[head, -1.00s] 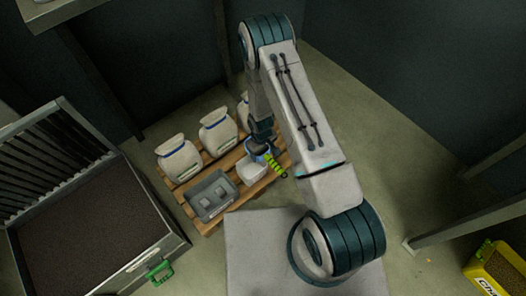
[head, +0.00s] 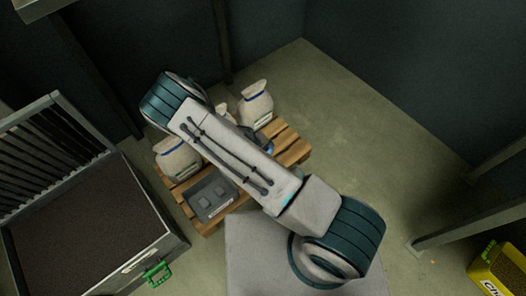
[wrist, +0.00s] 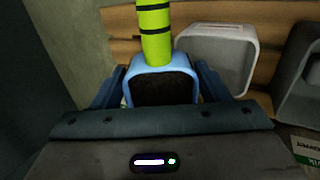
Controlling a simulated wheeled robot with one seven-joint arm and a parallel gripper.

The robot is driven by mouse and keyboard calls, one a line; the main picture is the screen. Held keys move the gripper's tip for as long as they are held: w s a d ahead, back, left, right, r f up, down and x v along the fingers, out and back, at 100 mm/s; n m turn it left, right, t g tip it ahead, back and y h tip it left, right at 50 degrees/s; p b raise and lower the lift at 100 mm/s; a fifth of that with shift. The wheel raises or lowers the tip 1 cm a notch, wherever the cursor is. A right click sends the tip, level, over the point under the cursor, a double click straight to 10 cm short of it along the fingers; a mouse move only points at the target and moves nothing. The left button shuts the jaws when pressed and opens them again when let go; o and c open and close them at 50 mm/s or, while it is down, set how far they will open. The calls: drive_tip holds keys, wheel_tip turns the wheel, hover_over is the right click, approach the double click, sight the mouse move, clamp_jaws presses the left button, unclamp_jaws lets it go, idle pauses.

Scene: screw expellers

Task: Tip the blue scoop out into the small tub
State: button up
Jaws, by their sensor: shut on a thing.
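The blue scoop (wrist: 161,70) has a yellow-green handle with black bands and shows in the wrist view. Dark material sits inside it. My gripper (wrist: 160,90) is shut on the scoop, with a finger on either side of its blue bowl.
A wooden pallet (head: 292,150) holds white sacks (head: 256,105) and a grey tray (head: 212,195). The tray's edge also shows at the right of the wrist view. A large open bin (head: 172,245) of dark material stands at left. A yellow container (head: 490,272) sits at lower right.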

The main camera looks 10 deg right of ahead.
drive_tip(key=shift+a+f+t+h+b, duration=0.15)
drive_tip(key=shift+f+t+h+b, duration=0.55)
drive_tip(key=shift+b, duration=0.5)
drive_tip(key=h+b, duration=0.2)
drive_tip(key=b, duration=0.1)
drive_tip(key=shift+s+a+t, duration=0.15)
drive_tip(key=shift+a+t, duration=0.05)
drive_tip(key=shift+t, duration=0.2)
drive_tip(key=t+h+b, duration=0.1)
drive_tip(key=b, duration=0.2)
drive_tip(key=shift+s+a+f+b, duration=0.1)
drive_tip(key=shift+f+b, duration=0.1)
drive_tip(key=shift+b, duration=0.1)
drive_tip(key=t+h+b, duration=0.1)
drive_tip(key=b, duration=0.1)
drive_tip(key=t+h+b, duration=0.1)
drive_tip(key=h+b, duration=0.1)
drive_tip(key=b, duration=0.1)
drive_tip(key=shift+s+a+b, duration=0.2)
drive_tip(key=shift+a+b, duration=0.1)
drive_tip(key=shift+a, duration=0.05)
drive_tip(key=shift+s+a+r+t+h+b, duration=0.15)
drive_tip(key=shift+t+h+b, duration=0.25)
drive_tip(key=shift+h+b, duration=0.25)
